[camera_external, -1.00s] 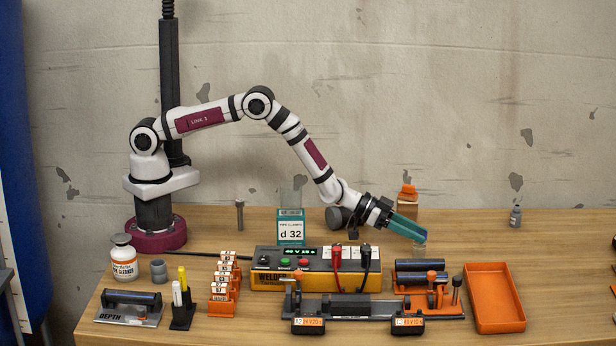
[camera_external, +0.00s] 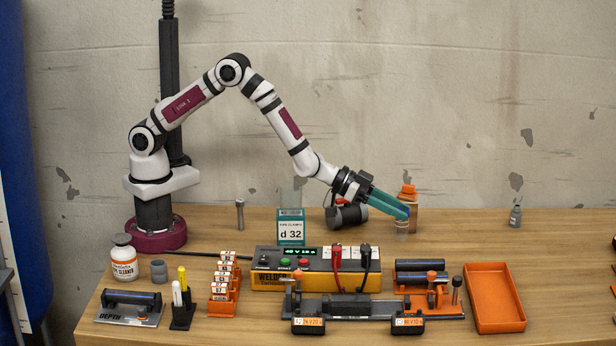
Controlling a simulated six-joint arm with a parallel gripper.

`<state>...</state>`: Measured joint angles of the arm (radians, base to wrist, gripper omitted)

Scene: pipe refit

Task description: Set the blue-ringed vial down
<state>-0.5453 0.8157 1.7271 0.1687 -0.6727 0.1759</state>
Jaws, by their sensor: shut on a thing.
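My gripper (camera_external: 404,213) has long teal fingers and reaches down to the right over the back part of the table. It is shut on a small, clear vial (camera_external: 402,231), which hangs roughly upright below the fingertips. The vial is very small here, and I cannot make out its ring colour. The fingers hide its top. I cannot tell whether its bottom touches the table.
A brown block with an orange top (camera_external: 409,191) stands just behind the fingertips. A small grey bottle (camera_external: 515,216) stands farther right. The welder box (camera_external: 275,280) and black pipes (camera_external: 420,265) lie in front. An orange tray (camera_external: 494,325) is at right.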

